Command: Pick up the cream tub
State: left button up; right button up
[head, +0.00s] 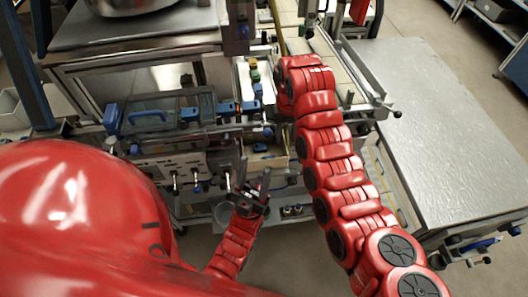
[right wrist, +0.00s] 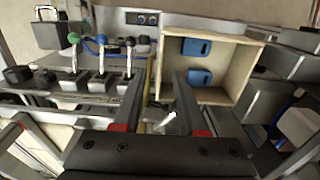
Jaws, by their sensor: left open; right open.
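A cream, open-topped box, the only thing I see that fits the cream tub (right wrist: 243,76), lies beyond my right gripper (right wrist: 166,75) in the right wrist view. Two blue blocks (right wrist: 197,47) lie inside it. My right gripper is open, with nothing between its fingers; its right finger overlaps the box's near left corner, and I cannot tell if they touch. In the head view the box (head: 270,163) is partly hidden by the right arm, and the right gripper is not clearly visible. My left gripper (head: 254,178) is open and empty, just in front of the box.
A machine with a blue-handled clear cover (head: 150,117) stands left of the box. Several valves or levers (right wrist: 101,62) rise at left in the right wrist view. A wide grey table (head: 440,130) stands at right with a clear top.

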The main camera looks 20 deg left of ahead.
aim_at(285, 143)
jog(key=shift+a+f, duration=0.1)
jog(key=shift+f, duration=0.25)
notch_tip(285, 143, down, 4)
jog(key=p, duration=0.3)
jog(key=shift+s+f, duration=0.1)
jog(key=shift+f, duration=0.2)
grip_shut()
dwell(0.8)
